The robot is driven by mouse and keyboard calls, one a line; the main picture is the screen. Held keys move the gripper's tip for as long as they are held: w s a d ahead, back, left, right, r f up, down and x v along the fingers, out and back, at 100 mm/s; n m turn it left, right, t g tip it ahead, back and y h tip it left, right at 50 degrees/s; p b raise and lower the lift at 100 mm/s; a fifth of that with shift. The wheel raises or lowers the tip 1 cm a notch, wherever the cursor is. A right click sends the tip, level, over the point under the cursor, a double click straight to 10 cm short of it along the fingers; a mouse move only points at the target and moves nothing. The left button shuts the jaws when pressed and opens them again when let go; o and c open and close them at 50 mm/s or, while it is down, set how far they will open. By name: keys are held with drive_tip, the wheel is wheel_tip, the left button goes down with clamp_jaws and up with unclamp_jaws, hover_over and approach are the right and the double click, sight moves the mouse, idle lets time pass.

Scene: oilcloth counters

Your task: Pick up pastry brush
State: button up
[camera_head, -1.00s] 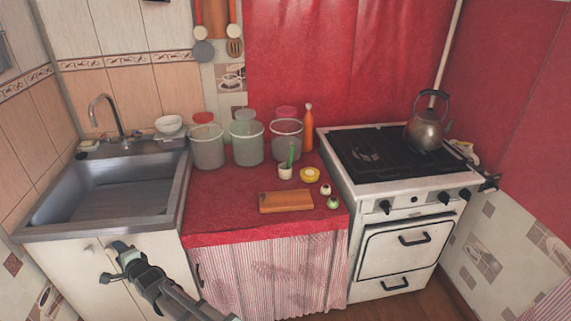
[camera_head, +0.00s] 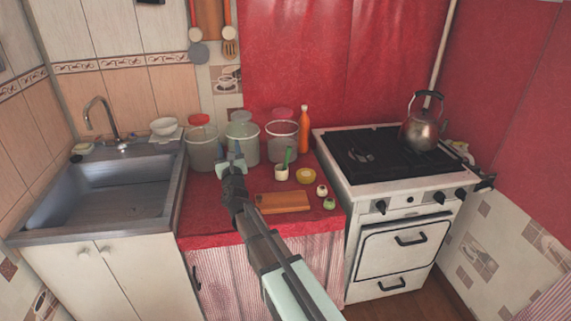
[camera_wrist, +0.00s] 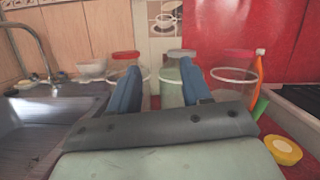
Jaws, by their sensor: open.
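A green-handled tool (camera_head: 287,155), which looks like the pastry brush, stands in a small white cup (camera_head: 281,171) on the red counter. Its lower end is hidden in the cup. In the wrist view a piece of its green handle (camera_wrist: 260,107) shows right of my fingers. My gripper (camera_head: 235,153) is open and empty, left of the cup and in front of the middle jar. In the wrist view its two blue fingers (camera_wrist: 160,78) stand apart, pointing at the jars.
Several clear jars (camera_head: 243,140) and an orange bottle (camera_head: 304,130) line the back. The sink (camera_head: 105,190) is left; the stove (camera_head: 385,160) with a kettle (camera_head: 420,128) is right.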

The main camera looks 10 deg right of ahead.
sight(288, 155)
drive_tip(key=d+f+m+g+h, duration=0.25)
drive_tip(key=d+f, duration=0.35)
drive_tip(key=d, duration=0.4)
drive_tip(key=d+f+m+g+h, duration=0.15)
drive_tip(key=d+f+m, duration=0.35)
drive_tip(key=d, duration=0.5)
drive_tip(key=shift+n+h, duration=0.3)
drive_tip(key=shift+n, duration=0.15)
drive_tip(key=x, duration=0.3)
drive_tip(key=f+x, duration=0.1)
drive_tip(key=x, duration=0.5)
drive_tip(key=shift+w+a+f, duration=0.1)
drive_tip(key=shift+w+f, duration=0.05)
drive_tip(key=shift+w, duration=0.15)
drive_tip(key=shift+x, duration=2.6)
drive_tip(key=shift+s, duration=0.1)
clamp_jaws()
